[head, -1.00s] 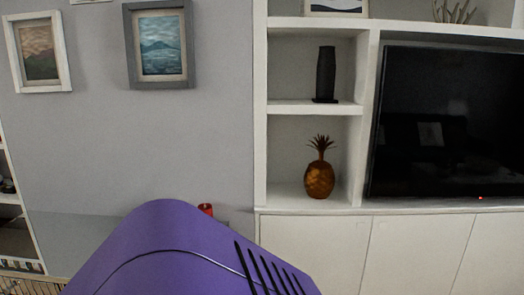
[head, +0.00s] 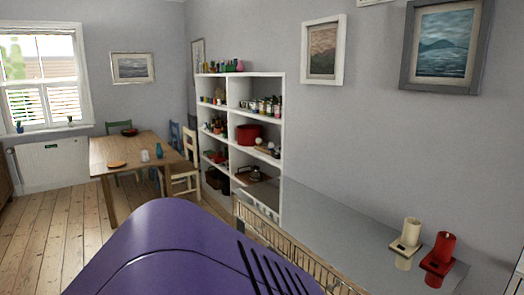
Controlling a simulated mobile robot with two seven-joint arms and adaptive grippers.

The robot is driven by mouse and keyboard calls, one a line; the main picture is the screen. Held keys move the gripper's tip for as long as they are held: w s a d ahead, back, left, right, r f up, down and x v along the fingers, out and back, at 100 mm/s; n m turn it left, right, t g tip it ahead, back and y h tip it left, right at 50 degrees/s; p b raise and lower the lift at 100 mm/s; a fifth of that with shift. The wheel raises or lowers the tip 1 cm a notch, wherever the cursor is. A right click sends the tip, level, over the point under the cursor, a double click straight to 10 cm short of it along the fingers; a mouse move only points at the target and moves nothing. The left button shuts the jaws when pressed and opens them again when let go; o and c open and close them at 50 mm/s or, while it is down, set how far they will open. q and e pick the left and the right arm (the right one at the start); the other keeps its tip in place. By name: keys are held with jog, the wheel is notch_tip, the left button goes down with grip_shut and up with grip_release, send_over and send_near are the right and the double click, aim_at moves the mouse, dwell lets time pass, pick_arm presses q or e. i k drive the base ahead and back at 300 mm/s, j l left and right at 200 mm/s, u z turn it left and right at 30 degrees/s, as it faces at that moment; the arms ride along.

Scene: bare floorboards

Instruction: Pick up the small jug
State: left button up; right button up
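I cannot make out the small jug for certain. A small whitish vessel (head: 144,156) stands on the wooden dining table (head: 112,148) at the left, beside a blue vessel (head: 159,151). Both are too small to tell whether either is a jug. Neither of my grippers shows in the head view.
A white shelf unit (head: 282,120) with many small items and a red pot (head: 247,134) stands mid-picture. Chairs surround the table. Bare floorboards (head: 45,235) lie open at left.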

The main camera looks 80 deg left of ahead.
aim_at(145, 155)
jog(key=u, duration=3.5)
jog(key=i+u, duration=0.1)
jog(key=i, duration=4.1)
